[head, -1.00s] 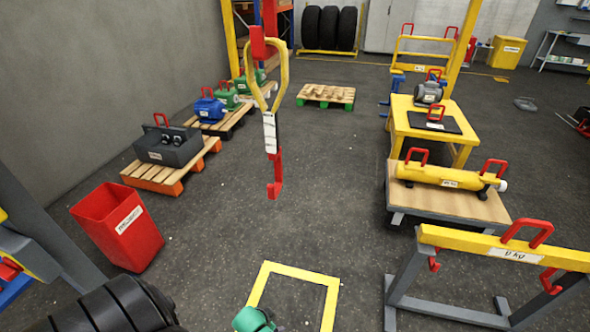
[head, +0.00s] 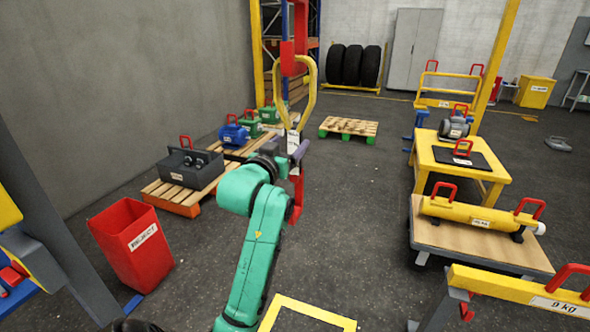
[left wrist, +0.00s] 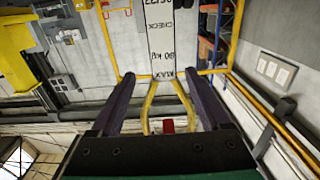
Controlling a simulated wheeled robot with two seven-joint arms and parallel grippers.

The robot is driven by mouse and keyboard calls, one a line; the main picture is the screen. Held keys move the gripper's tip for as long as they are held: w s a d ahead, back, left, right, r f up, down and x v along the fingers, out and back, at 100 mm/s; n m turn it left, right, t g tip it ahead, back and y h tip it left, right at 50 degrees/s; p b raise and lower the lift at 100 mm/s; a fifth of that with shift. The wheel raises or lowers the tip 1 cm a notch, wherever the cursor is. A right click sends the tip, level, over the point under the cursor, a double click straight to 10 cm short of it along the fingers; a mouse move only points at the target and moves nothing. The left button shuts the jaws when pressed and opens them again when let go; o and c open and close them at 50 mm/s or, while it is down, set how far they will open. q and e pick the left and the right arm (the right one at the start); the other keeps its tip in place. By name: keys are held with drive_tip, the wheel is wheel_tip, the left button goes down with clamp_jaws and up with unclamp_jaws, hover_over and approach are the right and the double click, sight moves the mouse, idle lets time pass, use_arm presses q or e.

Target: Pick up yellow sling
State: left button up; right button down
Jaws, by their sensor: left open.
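The yellow sling (head: 313,88) hangs as an open loop below a red hoist part (head: 293,50). A white tag is at its lower end, and a red hook piece (head: 297,198) hangs below that, partly hidden by my arm. My left gripper (head: 290,150) is at the tag's height, open. In the left wrist view, the gripper (left wrist: 160,78) has its two dark fingers on either side of the white tag (left wrist: 160,40) and the sling's yellow strands (left wrist: 149,106). I cannot tell whether the fingers touch it. My right gripper is not in view.
A red reject bin (head: 125,245) and a pallet (head: 175,200) with a grey case are at left. A yellow table (head: 455,158), a cart (head: 470,246) with a yellow cylinder and a yellow stand (head: 510,283) are at right. The floor between is mostly clear.

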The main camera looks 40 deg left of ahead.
use_arm(q)
drive_tip(key=p+x, duration=0.1)
drive_tip(key=x, duration=0.1)
drive_tip(key=p+x, duration=0.1)
drive_tip(key=x, duration=0.2)
drive_tip(key=p+x, duration=0.1)
drive_tip(key=x, duration=0.2)
drive_tip(key=shift+a+r, duration=0.35)
drive_tip(key=shift+r, duration=0.05)
drive_tip(key=shift+w+f, duration=0.15)
drive_tip(key=shift+w, duration=0.05)
drive_tip(key=shift+s, duration=0.1)
clamp_jaws()
idle(0.4)
